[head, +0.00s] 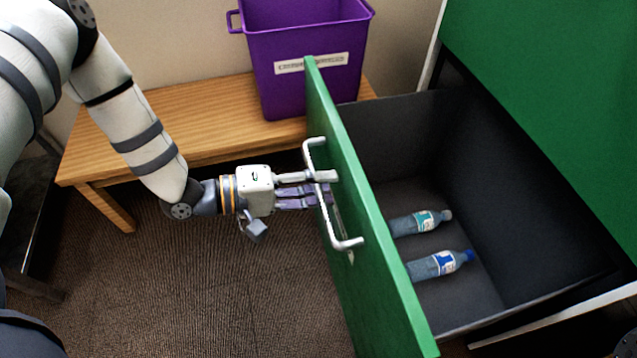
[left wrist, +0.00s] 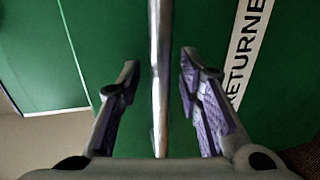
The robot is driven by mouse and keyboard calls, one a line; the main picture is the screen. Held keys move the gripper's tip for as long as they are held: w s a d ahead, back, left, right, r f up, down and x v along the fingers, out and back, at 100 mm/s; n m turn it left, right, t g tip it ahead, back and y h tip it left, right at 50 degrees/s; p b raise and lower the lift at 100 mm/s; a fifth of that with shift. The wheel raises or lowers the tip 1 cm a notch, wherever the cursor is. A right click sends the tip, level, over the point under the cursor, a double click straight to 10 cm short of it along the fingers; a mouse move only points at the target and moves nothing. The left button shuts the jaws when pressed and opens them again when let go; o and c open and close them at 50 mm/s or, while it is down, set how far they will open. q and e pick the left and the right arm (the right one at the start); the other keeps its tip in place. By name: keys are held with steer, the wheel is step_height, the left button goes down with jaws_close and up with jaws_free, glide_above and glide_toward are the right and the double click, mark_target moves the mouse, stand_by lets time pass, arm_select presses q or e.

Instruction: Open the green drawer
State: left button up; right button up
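The green drawer (head: 352,190) stands pulled out, its dark inside in view with two clear bottles lying in it. One bottle (head: 420,222) has a teal label; the other (head: 438,265) has a blue label and cap. The silver handle (head: 340,240) is on the drawer's front. My left gripper (head: 328,187) is at the handle. In the left wrist view, the handle bar (left wrist: 160,40) runs between the two fingers with a gap on each side, so the fingers are open around it. My right gripper is not in view.
A purple bin (head: 285,88) with a label stands on a wooden bench (head: 190,130) behind the drawer front. The green cabinet (head: 550,60) rises at the right. Carpet (head: 200,285) in front of the drawer is clear. A label strip (left wrist: 243,50) is on the drawer front.

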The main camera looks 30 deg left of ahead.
arm_select(q)
steer(key=v, duration=1.2)
